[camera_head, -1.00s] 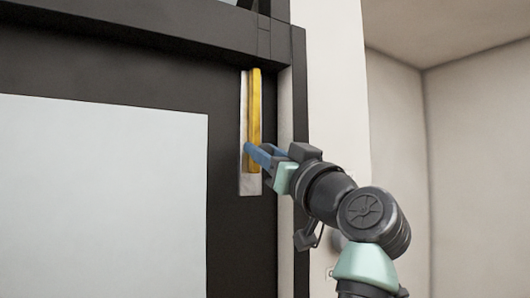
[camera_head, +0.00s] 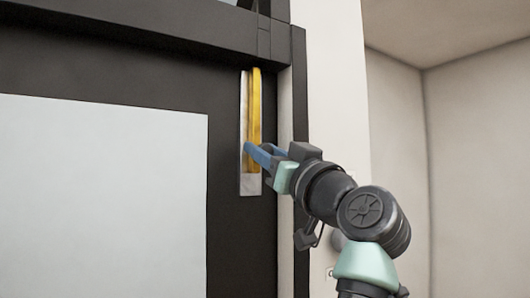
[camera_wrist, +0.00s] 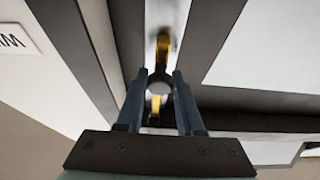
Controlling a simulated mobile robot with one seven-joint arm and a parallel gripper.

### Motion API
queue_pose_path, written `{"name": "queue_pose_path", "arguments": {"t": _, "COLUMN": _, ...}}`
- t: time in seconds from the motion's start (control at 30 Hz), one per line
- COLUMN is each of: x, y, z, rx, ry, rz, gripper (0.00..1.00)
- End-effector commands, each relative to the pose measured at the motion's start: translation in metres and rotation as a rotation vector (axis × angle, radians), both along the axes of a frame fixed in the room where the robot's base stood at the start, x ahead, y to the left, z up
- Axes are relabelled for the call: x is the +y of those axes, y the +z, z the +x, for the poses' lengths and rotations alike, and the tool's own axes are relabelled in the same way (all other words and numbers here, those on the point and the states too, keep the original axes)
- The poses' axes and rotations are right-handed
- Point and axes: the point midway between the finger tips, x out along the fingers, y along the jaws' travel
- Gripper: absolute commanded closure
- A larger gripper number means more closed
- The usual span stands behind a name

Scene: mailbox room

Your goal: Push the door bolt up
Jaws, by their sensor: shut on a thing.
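The door bolt is a yellow bar (camera_head: 255,105) standing upright on a pale metal plate (camera_head: 249,186) near the top right edge of the dark door. In the wrist view the yellow bolt (camera_wrist: 163,48) runs away from me, with a round grey knob (camera_wrist: 159,85) between my fingers. My gripper (camera_head: 256,152) has blue fingers at the lower part of the bolt. In the wrist view my gripper (camera_wrist: 160,78) has its fingertips on either side of the knob, shut on it. The fingers partly hide the lower bolt in the head view.
The dark door (camera_head: 228,230) has a large pale panel (camera_head: 100,200). A dark frame beam (camera_head: 160,45) crosses above the bolt. A white wall (camera_head: 335,90) stands to the right of the frame. A sign with letters (camera_wrist: 18,38) shows in the wrist view.

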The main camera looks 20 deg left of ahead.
Motion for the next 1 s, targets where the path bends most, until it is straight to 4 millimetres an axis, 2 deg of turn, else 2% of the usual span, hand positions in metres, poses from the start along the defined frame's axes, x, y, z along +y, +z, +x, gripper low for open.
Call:
{"name": "queue_pose_path", "arguments": {"t": 0.3, "x": 0.000, "y": 0.044, "z": 0.000, "rx": -0.001, "ry": -0.001, "rz": -0.001, "gripper": 1.00}}
{"name": "queue_pose_path", "arguments": {"t": 0.67, "x": -0.001, "y": 0.052, "z": -0.001, "rx": -0.005, "ry": -0.003, "rz": 0.005, "gripper": 1.00}}
{"name": "queue_pose_path", "arguments": {"t": 0.7, "x": -0.001, "y": 0.052, "z": -0.001, "rx": -0.006, "ry": -0.003, "rz": 0.004, "gripper": 0.58}}
{"name": "queue_pose_path", "arguments": {"t": 0.83, "x": -0.001, "y": 0.051, "z": -0.001, "rx": -0.004, "ry": -0.002, "rz": 0.003, "gripper": 0.35}}
{"name": "queue_pose_path", "arguments": {"t": 1.0, "x": 0.000, "y": 0.050, "z": 0.000, "rx": -0.002, "ry": -0.001, "rz": 0.002, "gripper": 0.34}}
